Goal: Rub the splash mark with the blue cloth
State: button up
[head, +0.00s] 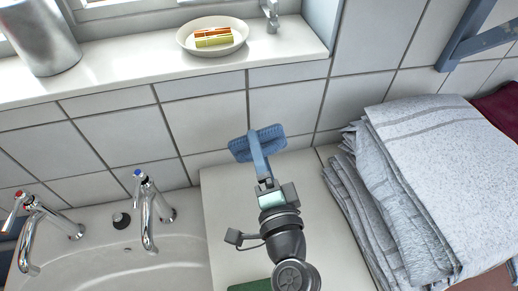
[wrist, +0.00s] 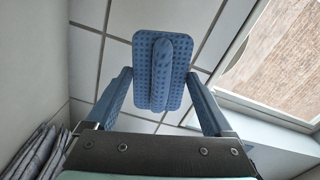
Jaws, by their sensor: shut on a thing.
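The blue cloth (head: 270,134) is a dimpled pad with a raised ridge, seen in front of the white tiled wall behind the worktop. My gripper (head: 259,158) is shut on it, with the arm reaching up from the bottom of the head view. In the wrist view the cloth (wrist: 144,60) sits between the two blue fingers of my gripper (wrist: 160,82), its face towards the tiles. I cannot tell whether it touches the wall. I see no splash mark on the visible tiles; the cloth may hide it.
A sink (head: 150,266) with two taps (head: 149,212) is at left. Folded grey towels (head: 430,170) are stacked at right. The windowsill (head: 140,78) above holds a soap dish (head: 238,46) and metal canister (head: 40,38). Bare worktop (head: 222,215) lies beside my arm.

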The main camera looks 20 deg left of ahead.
aim_at(265, 109)
dwell(0.4)
jog(key=shift+x, duration=3.25)
jog(key=shift+x, duration=1.1)
jog(key=shift+w+d+f+b, duration=0.1)
jog(key=shift+w+d+b, duration=0.3)
jog(key=shift+d+b, duration=0.25)
jog(key=shift+w+d+b, duration=0.45)
jog(key=shift+d, duration=0.3)
jog(key=shift+w+d, duration=0.15)
jog(key=shift+d, duration=0.1)
jog(key=shift+w, duration=0.1)
jog(key=shift+a, duration=0.1)
